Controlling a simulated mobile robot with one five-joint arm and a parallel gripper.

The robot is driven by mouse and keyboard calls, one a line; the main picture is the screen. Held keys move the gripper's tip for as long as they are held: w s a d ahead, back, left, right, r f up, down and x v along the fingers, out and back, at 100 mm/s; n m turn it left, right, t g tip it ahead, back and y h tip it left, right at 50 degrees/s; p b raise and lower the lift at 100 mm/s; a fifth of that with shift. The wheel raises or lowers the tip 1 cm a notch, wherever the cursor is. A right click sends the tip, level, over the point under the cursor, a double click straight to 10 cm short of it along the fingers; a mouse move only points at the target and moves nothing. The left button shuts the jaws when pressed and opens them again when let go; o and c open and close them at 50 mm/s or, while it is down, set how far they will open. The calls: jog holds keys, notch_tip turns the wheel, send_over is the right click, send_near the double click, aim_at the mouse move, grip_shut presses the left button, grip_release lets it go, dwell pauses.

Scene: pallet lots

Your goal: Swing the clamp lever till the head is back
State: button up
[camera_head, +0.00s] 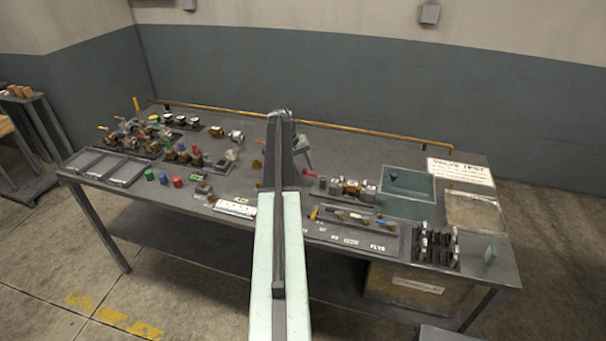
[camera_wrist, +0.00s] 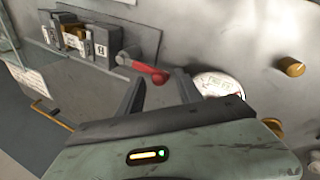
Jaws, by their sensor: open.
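The clamp lever (camera_wrist: 150,72) has a red grip and a grey arm at the right end of the clamp fixture (camera_wrist: 88,40) in the wrist view. Its red grip points right, just beyond my fingertips. The fixture holds a brass piece between grey blocks; I cannot tell how far its head is advanced. In the head view the fixture (camera_head: 345,189) lies right of my arm, with the red lever grip (camera_head: 309,173) at its left end. My gripper (camera_wrist: 158,80) is open and empty, its two dark fingers apart near the red grip. I cannot tell whether a finger touches it.
A round white disc (camera_wrist: 218,85) lies right of my fingers, with a brass knob (camera_wrist: 291,66) farther right. In the head view a teal bin (camera_head: 407,205) stands right of the fixture. A parts tray (camera_head: 350,222) lies in front. Valves crowd the bench's left.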

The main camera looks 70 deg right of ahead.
grip_shut()
jog(key=shift+s+r, duration=0.1)
jog(key=shift+s, duration=0.05)
dwell(1.2)
